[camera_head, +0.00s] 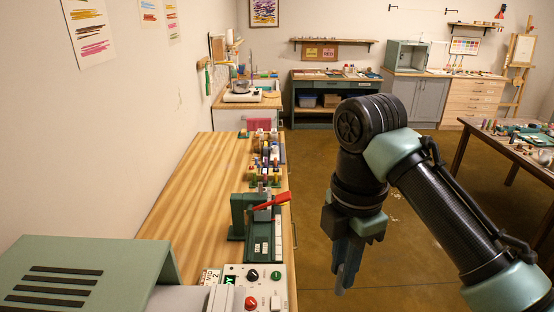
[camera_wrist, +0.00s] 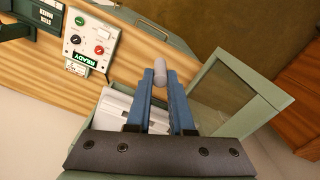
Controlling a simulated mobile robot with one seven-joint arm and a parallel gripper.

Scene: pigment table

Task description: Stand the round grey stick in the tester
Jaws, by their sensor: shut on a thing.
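The round grey stick (camera_wrist: 159,72) is between the blue fingertips of my gripper (camera_wrist: 159,88) in the wrist view, its rounded end showing.
A control panel (camera_wrist: 91,40) reading READY sits beside the housing. A green press with a red lever (camera_head: 265,203) and small coloured items stand along the wooden bench (camera_head: 190,185). Another table (camera_head: 511,152) stands at right. The floor between is clear.

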